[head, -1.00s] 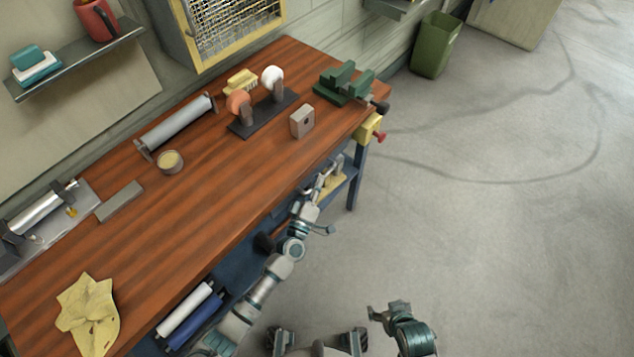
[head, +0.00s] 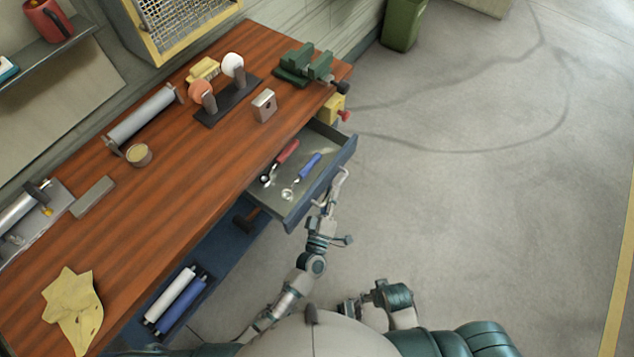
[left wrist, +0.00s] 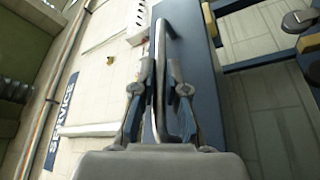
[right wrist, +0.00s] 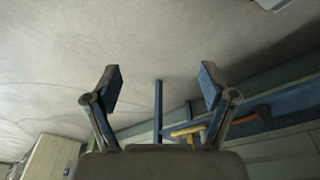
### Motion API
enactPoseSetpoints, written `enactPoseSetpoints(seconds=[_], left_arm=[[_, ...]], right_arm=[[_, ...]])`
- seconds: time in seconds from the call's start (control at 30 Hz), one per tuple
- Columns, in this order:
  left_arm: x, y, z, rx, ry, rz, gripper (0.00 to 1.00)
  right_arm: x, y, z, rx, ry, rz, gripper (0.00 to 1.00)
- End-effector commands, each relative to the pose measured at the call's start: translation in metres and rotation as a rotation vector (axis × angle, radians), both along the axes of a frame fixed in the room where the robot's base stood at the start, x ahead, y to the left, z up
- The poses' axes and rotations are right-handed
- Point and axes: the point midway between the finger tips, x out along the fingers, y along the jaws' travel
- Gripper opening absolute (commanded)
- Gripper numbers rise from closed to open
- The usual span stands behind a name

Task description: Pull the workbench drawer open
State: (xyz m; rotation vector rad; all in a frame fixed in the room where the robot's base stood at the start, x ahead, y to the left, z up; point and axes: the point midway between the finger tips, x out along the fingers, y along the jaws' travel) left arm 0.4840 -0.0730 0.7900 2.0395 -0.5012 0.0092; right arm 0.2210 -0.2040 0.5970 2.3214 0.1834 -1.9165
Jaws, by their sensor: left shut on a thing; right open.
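The workbench drawer (head: 325,190) is pulled out from under the right part of the bench. Its blue front stands well clear of the bench edge, and its grey inside shows a red-handled tool (head: 287,151) and a blue-handled tool (head: 309,166). My left gripper (head: 335,192) is at the drawer front, shut on its metal bar handle (left wrist: 161,40). In the left wrist view the bar runs between the fingers (left wrist: 160,88), beside the blue drawer front (left wrist: 200,80). My right gripper (right wrist: 160,86) is open and empty, with its fingers wide apart.
The wooden workbench (head: 190,190) carries a green vise (head: 303,65), a metal block (head: 264,105), a buffing stand (head: 228,97) and a yellow cloth (head: 75,310). White and blue rolls (head: 180,300) lie below. The floor to the right (head: 480,200) is clear.

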Motion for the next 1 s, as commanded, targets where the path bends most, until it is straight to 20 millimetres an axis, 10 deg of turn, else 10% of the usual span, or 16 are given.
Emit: enactPoseSetpoints(seconds=[0.33,0.87,0.93,1.0], left_arm=[[-0.035,-0.042,-0.007,0.011,0.010,0.003,0.00],[-0.040,-0.050,-0.006,0.011,0.009,0.001,0.00],[-0.040,-0.050,-0.006,0.011,0.009,0.001,0.23],[-0.040,-0.050,-0.006,0.011,0.008,0.002,0.23]], right_arm=[[0.000,-0.005,-0.010,0.004,0.001,0.001,0.83],[0.001,-0.004,-0.012,0.005,0.001,-0.002,0.83],[0.001,-0.004,-0.012,0.006,0.001,-0.002,0.83],[0.001,-0.004,-0.011,0.006,0.001,-0.001,0.83]])
